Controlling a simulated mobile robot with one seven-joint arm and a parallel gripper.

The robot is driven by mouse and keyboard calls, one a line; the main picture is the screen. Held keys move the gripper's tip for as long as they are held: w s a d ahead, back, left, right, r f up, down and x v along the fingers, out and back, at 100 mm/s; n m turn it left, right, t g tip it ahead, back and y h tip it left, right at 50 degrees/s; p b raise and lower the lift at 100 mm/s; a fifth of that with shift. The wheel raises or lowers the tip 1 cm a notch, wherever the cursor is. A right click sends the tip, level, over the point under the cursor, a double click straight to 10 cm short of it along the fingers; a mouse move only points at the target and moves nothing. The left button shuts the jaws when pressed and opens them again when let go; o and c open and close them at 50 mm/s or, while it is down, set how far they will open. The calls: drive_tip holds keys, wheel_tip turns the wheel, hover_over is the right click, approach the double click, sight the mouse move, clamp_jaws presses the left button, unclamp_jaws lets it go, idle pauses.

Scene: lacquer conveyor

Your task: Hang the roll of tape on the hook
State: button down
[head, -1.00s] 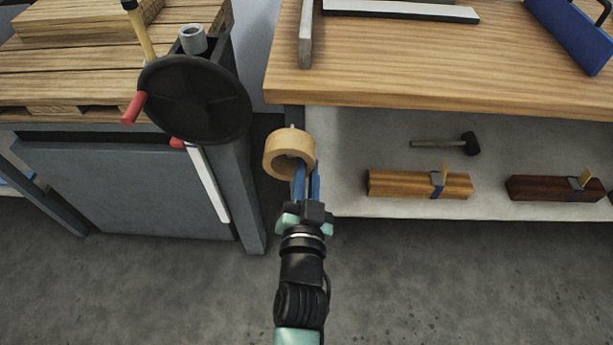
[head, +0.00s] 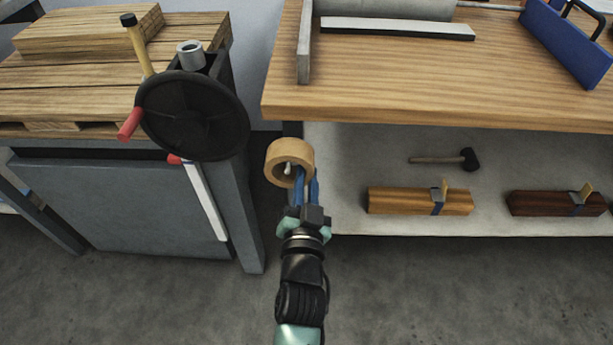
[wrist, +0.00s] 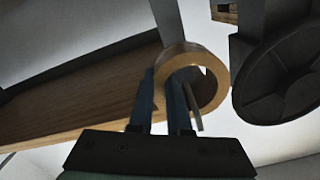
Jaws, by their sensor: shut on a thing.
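The roll of tape (head: 289,149) is a tan ring between the two benches, in front of the left leg of the right bench. My gripper (head: 305,176) has blue fingers and is shut on the lower right side of the ring. The wrist view also shows the roll (wrist: 221,84), with its rim between my fingers (wrist: 163,90). The hook (head: 288,169) shows as a pale tip inside the roll's hole. In the wrist view the hook (wrist: 196,112) is a grey rod in line with the hole.
A black handwheel (head: 194,115) with a red handle stands close on the left, on the grey cabinet (head: 120,205). The wooden bench top (head: 420,88) overhangs above and to the right. Its lower shelf (head: 335,215) holds wooden blocks and a mallet.

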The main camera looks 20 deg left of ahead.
drive_tip(key=c, duration=0.8)
unclamp_jaws()
drive_tip(key=shift+s, duration=0.1)
drive_tip(key=v, duration=1.2)
drive_tip(key=shift+s, duration=0.4)
drive_tip(key=shift+d+r, duration=0.1)
drive_tip(key=shift+d, duration=0.05)
